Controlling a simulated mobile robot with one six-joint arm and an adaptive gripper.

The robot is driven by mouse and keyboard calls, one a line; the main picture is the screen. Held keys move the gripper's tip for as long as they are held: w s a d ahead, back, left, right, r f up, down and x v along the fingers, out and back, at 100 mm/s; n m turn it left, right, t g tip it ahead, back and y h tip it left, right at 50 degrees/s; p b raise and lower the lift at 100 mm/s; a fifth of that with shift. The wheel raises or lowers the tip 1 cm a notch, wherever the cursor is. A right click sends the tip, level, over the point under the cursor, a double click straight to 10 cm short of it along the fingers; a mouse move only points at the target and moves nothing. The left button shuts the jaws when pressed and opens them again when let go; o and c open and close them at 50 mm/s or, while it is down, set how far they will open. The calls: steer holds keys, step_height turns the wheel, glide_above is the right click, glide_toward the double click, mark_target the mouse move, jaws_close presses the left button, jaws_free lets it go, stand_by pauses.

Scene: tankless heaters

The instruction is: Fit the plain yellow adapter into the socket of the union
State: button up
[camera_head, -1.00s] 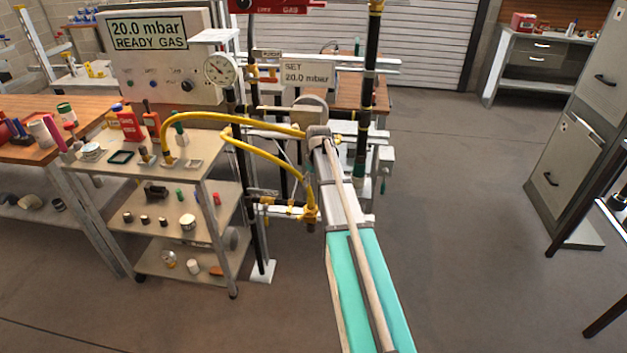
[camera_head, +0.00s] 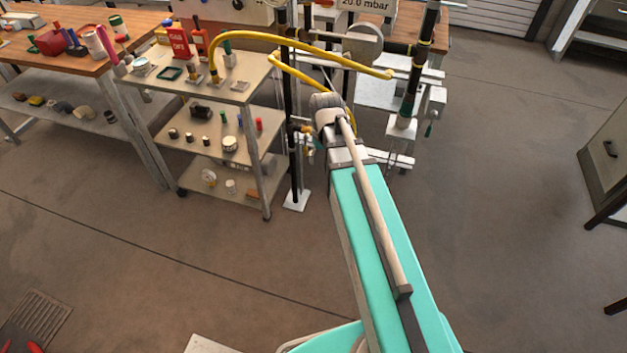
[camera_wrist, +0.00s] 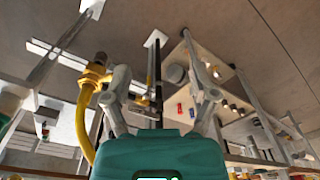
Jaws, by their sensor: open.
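My gripper (camera_wrist: 156,70) is open, with nothing seen between its fingers in the wrist view. A brass-yellow fitting (camera_wrist: 95,72) with a curved yellow hose (camera_wrist: 82,125) stands beside the left finger, outside the jaws. In the head view my arm's end hides the fingers and most of the fittings behind it. A bit of yellow fitting (camera_head: 306,128) shows left of the wrist. An upper yellow hose (camera_head: 300,42) arches from the cart to an end (camera_head: 389,75) right of the wrist. I cannot tell which piece is the plain adapter or the union's socket.
A three-shelf cart (camera_head: 240,92) with small parts stands left of my arm. A dark post (camera_head: 410,95) of the pipe stand rises to the right. A workbench (camera_head: 75,60) is at far left. The floor (camera_head: 510,170) on the right is clear.

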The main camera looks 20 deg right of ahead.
steer(key=s+a, duration=0.5)
steer(key=s, duration=0.3)
steer(key=shift+s+a+m+g, duration=0.15)
steer(key=shift+s+m+g, duration=0.15)
steer(key=shift+m, duration=0.1)
steer(key=shift+w, duration=0.1)
step_height(320, 180, up, 8)
steer(key=p, duration=0.7)
steer(key=shift+f+p, duration=0.15)
steer(key=shift+p, duration=0.25)
